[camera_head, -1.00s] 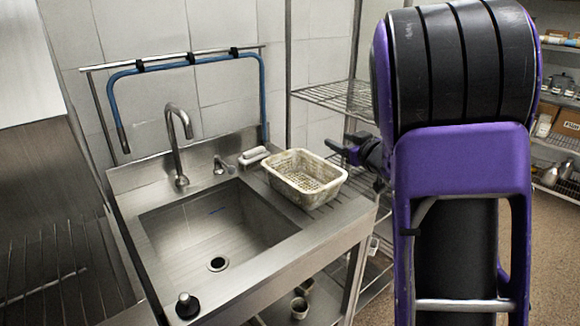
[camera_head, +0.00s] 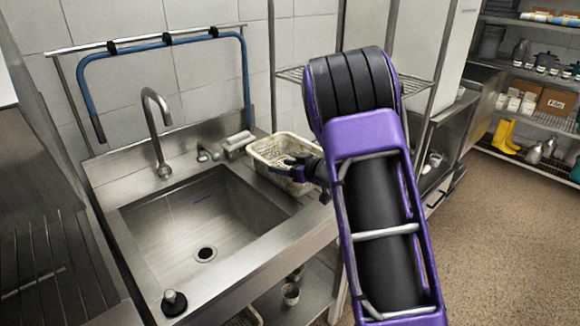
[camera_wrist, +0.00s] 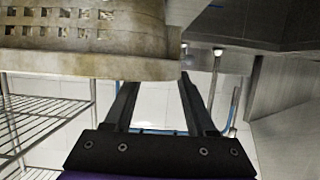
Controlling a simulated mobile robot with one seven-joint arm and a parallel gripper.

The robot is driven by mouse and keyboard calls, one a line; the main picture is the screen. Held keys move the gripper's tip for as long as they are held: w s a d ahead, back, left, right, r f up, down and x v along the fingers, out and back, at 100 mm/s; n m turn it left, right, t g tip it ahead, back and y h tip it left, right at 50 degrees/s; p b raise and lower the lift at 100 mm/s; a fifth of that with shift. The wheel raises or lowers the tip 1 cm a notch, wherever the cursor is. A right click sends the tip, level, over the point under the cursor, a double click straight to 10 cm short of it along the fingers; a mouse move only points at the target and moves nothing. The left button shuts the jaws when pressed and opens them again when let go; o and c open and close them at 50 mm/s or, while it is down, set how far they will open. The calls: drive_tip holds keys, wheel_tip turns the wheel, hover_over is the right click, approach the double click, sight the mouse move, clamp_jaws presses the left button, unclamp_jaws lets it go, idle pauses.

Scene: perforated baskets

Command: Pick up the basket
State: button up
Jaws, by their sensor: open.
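The basket (camera_head: 270,173) is a worn, cream-coloured perforated basket. It stands on the drainboard (camera_head: 290,205) to the right of the sink in the head view. My gripper (camera_head: 292,163) is at its right side, with dark fingers reaching across the rim; it hides part of that side. In the wrist view the basket (camera_wrist: 90,60) fills the upper left, with rows of holes in its wall. My gripper (camera_wrist: 158,82) has its two fingers apart there. The basket's edge hides the left fingertip. I cannot tell whether the fingers touch it.
The sink (camera_head: 200,220) with its tall faucet (camera_head: 155,125) lies left of the basket. A pale object (camera_head: 237,143) sits behind the basket's left side. A wire rack (camera_head: 420,88) stands behind. Open floor (camera_head: 510,230) lies to the right.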

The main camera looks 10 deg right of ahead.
sight(270, 163)
drive_tip(key=x, duration=0.5)
drive_tip(key=shift+a+r, duration=0.1)
drive_tip(key=shift+a, duration=0.45)
drive_tip(key=shift+w+a, duration=0.15)
drive_tip(key=shift+w, duration=0.2)
drive_tip(key=shift+c, duration=0.2)
clamp_jaws()
